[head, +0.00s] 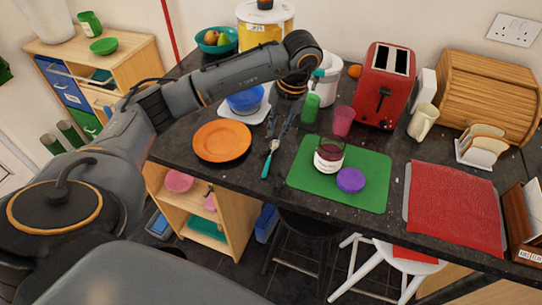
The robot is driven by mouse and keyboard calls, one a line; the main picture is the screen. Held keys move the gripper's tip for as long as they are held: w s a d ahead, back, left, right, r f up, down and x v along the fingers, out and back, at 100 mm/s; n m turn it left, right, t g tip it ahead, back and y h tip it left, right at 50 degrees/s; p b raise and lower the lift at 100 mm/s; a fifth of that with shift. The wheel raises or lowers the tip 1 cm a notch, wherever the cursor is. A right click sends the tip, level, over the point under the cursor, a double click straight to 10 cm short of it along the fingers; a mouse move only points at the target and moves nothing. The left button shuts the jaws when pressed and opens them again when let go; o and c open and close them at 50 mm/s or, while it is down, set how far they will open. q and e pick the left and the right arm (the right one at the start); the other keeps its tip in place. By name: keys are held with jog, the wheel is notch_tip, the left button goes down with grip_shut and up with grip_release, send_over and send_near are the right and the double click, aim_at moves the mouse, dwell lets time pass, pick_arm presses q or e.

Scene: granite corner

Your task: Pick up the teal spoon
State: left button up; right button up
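The teal spoon (266,167) lies on the dark countertop between the orange plate and the green mat. Its teal handle points toward the counter's front edge, and its metal end points toward the back. My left gripper (279,133) hangs over the metal end, pointing down. Its two dark fingers are apart with nothing seen between them, so it looks open. I cannot tell how high the fingertips are above the spoon. My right gripper is not in view.
An orange plate (222,141) lies left of the spoon. The green mat (372,181) on the right holds a dark red jar (328,155) and a purple lid (350,181). Green (310,108) and pink (343,121) cups and a red toaster (385,86) stand behind.

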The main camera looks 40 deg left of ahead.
aim_at(272, 152)
pick_arm(q)
jog(key=f, duration=0.2)
jog(key=shift+a+f+p, duration=0.25)
jog(key=shift+f+p, duration=0.05)
jog(key=shift+s+f, duration=0.15)
jog(key=shift+f, duration=0.1)
jog(key=f+p, duration=0.1)
jog(key=f, duration=0.1)
jog(key=f+p, duration=0.1)
jog(key=shift+s+a+f, duration=0.2)
jog(key=shift+f, duration=0.6)
grip_shut()
